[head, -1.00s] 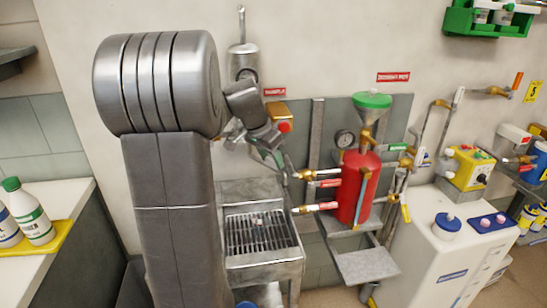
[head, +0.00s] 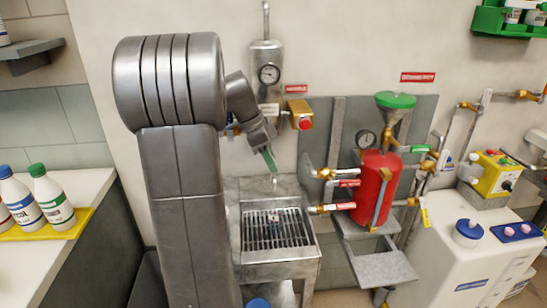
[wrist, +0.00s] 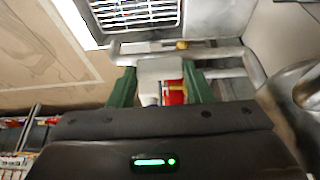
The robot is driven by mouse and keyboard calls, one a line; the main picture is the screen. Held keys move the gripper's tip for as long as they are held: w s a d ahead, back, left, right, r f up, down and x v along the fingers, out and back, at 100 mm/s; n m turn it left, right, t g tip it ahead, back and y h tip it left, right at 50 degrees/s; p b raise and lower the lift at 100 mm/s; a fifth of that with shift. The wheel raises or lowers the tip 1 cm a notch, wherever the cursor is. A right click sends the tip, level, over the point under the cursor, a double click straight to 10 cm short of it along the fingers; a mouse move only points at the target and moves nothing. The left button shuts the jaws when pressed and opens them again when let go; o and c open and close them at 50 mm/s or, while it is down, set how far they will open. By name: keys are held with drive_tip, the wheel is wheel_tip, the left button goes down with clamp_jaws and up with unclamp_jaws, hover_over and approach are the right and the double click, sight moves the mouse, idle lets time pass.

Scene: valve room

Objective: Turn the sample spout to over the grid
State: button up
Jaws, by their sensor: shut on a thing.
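The sample spout shows in the wrist view as pale grey pipework (wrist: 228,52) with a light block (wrist: 160,68) between my green fingertips. My gripper (wrist: 160,90) is shut on it. In the head view my gripper (head: 270,160) points down above the back of the steel basin, in front of the wall. My arm and fingers hide most of the spout there. The grid (head: 278,230) is a slatted steel rack in the basin below my gripper. It also shows at the top of the wrist view (wrist: 135,12). I cannot tell exactly how the spout's mouth lies over it.
A red vessel (head: 374,188) with brass valves stands close to the right. Bottles on a yellow tray (head: 45,229) are at the left.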

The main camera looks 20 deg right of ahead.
idle(0.4)
drive_tip(key=o, duration=1.4)
drive_tip(key=p+v, duration=0.1)
drive_tip(key=v, duration=1.3)
drive_tip(key=shift+a+f, duration=0.1)
drive_tip(key=shift+f, duration=0.05)
drive_tip(key=b+x, duration=0.1)
drive_tip(key=x, duration=1.3)
drive_tip(key=shift+r, duration=0.2)
